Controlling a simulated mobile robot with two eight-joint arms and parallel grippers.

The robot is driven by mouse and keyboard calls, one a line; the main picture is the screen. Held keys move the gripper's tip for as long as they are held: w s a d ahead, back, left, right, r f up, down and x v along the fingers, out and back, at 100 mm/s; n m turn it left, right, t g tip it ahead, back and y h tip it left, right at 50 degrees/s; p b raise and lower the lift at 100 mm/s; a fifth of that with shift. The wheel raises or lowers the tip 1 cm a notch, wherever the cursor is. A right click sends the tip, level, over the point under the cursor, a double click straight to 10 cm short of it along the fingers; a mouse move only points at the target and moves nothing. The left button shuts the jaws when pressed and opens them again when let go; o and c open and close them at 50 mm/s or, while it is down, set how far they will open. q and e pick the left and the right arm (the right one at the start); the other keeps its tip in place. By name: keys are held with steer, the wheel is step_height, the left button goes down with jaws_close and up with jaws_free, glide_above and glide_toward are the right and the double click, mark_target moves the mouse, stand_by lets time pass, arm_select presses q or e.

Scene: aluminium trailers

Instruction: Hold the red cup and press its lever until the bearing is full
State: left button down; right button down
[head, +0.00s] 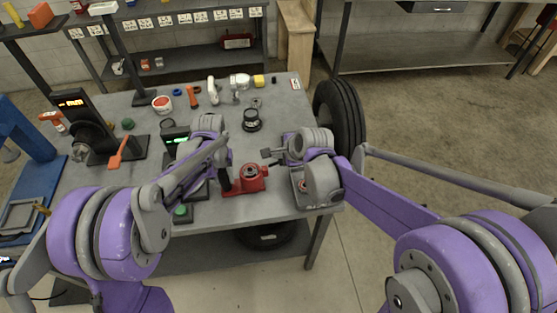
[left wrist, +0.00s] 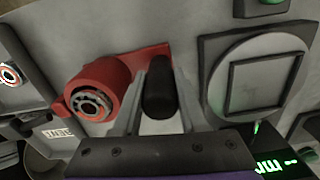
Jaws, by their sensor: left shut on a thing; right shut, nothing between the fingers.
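The red cup (head: 255,171) stands on a red base on the grey table (head: 270,205). It also shows in the left wrist view (left wrist: 100,85), with a metal bearing (left wrist: 92,104) in its open end. A black handle (left wrist: 158,90) rises from the red base beside the cup. My left gripper (left wrist: 158,98) is shut around this handle, one finger on each side. In the head view my left arm partly hides the handle (head: 225,179). My right gripper (head: 270,158) is shut and empty, just right of and above the cup. How full the bearing is cannot be told.
A scale-like device with a green display (head: 176,140) sits left of the cup. An orange-handled black tool (head: 118,153) is further left. Several small items, including a black round part (head: 251,121), lie along the back. A tyre (head: 340,108) stands right of the table.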

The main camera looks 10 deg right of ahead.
mark_target(281, 163)
steer(key=shift+f, duration=0.15)
stand_by(0.4)
steer(key=shift+d+f, duration=0.1)
steer(key=shift+f, duration=0.15)
steer(key=shift+d+f, duration=0.2)
steer(key=shift+f, duration=0.35)
steer(key=shift+d+f, duration=0.15)
steer(key=shift+f, duration=0.35)
stand_by(1.5)
steer(key=shift+r, duration=0.1)
steer(key=shift+a+r, duration=0.2)
steer(key=shift+r, duration=0.5)
steer(key=shift+a+r, duration=0.2)
steer(key=shift+r, duration=0.45)
steer(key=shift+a+r, duration=0.1)
steer(key=shift+a+r, duration=0.2)
steer(key=shift+r, duration=0.55)
steer(key=shift+a+r, duration=0.25)
steer(key=shift+r, duration=0.55)
steer(key=shift+a+r, duration=0.2)
steer(key=shift+r, duration=0.55)
stand_by(0.5)
steer(key=shift+s+a+r, duration=0.1)
steer(key=shift+a+r, duration=0.2)
steer(key=shift+r, duration=0.6)
steer(key=shift+a+r, duration=0.3)
steer(key=shift+r, duration=0.6)
